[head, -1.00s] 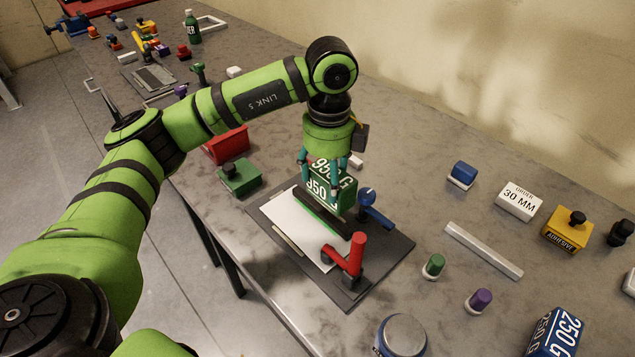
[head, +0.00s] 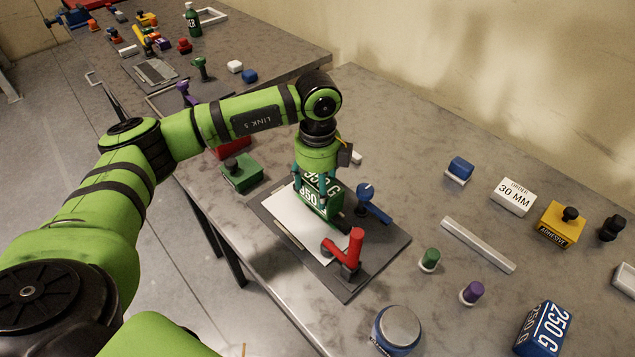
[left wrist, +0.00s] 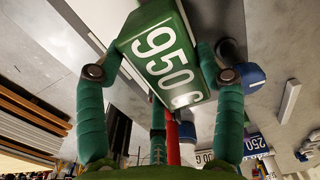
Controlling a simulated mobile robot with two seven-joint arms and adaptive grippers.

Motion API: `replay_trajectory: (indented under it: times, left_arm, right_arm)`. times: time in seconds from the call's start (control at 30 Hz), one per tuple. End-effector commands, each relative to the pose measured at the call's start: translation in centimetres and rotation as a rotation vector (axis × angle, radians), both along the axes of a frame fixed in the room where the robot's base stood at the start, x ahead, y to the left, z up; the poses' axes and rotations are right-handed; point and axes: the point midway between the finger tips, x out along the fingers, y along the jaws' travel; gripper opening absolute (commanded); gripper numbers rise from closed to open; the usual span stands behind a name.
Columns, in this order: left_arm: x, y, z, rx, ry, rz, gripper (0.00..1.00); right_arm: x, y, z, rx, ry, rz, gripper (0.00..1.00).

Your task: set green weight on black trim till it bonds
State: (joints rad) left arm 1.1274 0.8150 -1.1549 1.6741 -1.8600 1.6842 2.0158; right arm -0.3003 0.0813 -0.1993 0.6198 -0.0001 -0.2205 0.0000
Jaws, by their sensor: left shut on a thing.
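The green weight (head: 316,203), marked 950 G, is held in my left gripper (head: 318,188) above the white sheet and dark board. It fills the upper middle of the left wrist view (left wrist: 165,55), with a green finger on either side. The black trim is mostly hidden behind the weight; a dark end of it (head: 341,224) shows at the weight's lower right. The weight stands over the trim's line, but I cannot tell whether they touch. My right gripper is not in view.
A red clamp (head: 350,248) and a blue clamp (head: 372,205) stand on the dark board (head: 392,243) close to the weight. A green block (head: 241,175) lies to the left. A white bar (head: 478,244) and several small items lie to the right.

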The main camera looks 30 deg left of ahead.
Motion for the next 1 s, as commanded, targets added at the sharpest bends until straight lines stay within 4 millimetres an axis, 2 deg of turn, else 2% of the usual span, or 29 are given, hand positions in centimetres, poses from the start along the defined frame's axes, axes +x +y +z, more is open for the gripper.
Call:
replay_trajectory:
  times: [0.07,0.1,0.13,0.47,0.6,0.77,1.0]
  left_arm:
    - [0.1,-0.1,-0.1,-0.002,-0.006,0.000,0.10]
    - [0.0,0.0,-0.2,0.000,0.000,0.000,0.85]
    - [0.0,0.0,-0.2,0.000,0.000,0.000,0.93]
    - [0.0,0.0,-0.1,0.000,0.000,0.000,0.93]
    - [0.1,0.0,0.5,-0.001,-0.004,0.000,0.93]
    - [0.2,-0.1,3.1,-0.001,-0.007,-0.001,0.93]
    - [0.2,-0.1,8.3,-0.001,-0.007,0.000,0.93]
  right_arm:
    - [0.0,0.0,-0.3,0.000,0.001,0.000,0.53]
    - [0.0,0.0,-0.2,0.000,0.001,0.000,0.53]
    - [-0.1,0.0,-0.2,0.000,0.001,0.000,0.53]
    - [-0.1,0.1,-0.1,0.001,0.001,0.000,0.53]
    - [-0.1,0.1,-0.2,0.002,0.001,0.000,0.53]
    - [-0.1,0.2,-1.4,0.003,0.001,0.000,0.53]
    - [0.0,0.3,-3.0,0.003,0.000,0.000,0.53]
